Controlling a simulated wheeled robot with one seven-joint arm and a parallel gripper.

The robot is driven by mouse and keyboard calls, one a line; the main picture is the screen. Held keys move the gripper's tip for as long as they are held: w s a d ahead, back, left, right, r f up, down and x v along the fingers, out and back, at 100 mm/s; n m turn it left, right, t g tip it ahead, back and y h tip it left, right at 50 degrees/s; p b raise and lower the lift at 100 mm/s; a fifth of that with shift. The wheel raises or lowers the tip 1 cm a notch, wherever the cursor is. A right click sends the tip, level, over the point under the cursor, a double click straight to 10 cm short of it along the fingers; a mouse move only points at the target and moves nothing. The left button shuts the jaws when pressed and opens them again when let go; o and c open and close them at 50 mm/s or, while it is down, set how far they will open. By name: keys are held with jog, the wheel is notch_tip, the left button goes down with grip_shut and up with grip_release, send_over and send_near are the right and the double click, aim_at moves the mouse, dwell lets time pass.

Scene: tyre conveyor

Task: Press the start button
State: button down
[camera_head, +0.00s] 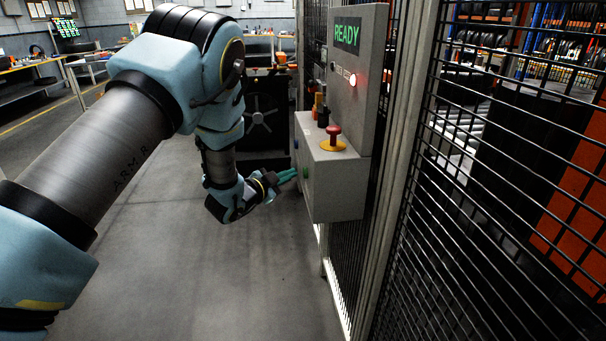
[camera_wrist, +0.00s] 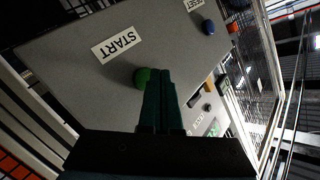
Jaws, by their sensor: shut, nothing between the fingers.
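The start button is a green button (camera_wrist: 141,77) beside a white START label (camera_wrist: 118,45) on the grey face of a control box.
A blue button (camera_wrist: 208,27) with a RESET label sits farther along the face. A red mushroom button (camera_head: 333,133) on a yellow base tops the box. Above it, a display (camera_head: 347,34) reads READY. Mesh fence (camera_head: 470,200) stands right. The floor (camera_head: 200,290) below is clear.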

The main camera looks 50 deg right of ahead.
jog(key=shift+s+d, duration=0.1)
dwell(0.7)
jog(key=shift+s+d+b, duration=0.15)
jog(key=shift+d+b, duration=0.1)
jog(key=shift+b, duration=0.1)
jog(key=shift+s+d, duration=0.3)
jog(key=shift+d, duration=0.05)
dwell(0.8)
jog(key=shift+w+a+b, duration=0.45)
jog(key=shift+w+a, duration=0.1)
jog(key=shift+a, duration=0.15)
jog(key=w+a, duration=0.1)
jog(key=a, duration=0.1)
jog(key=w+a, duration=0.2)
jog(key=shift+w+b, duration=0.1)
jog(key=shift+b, duration=0.3)
dwell(1.0)
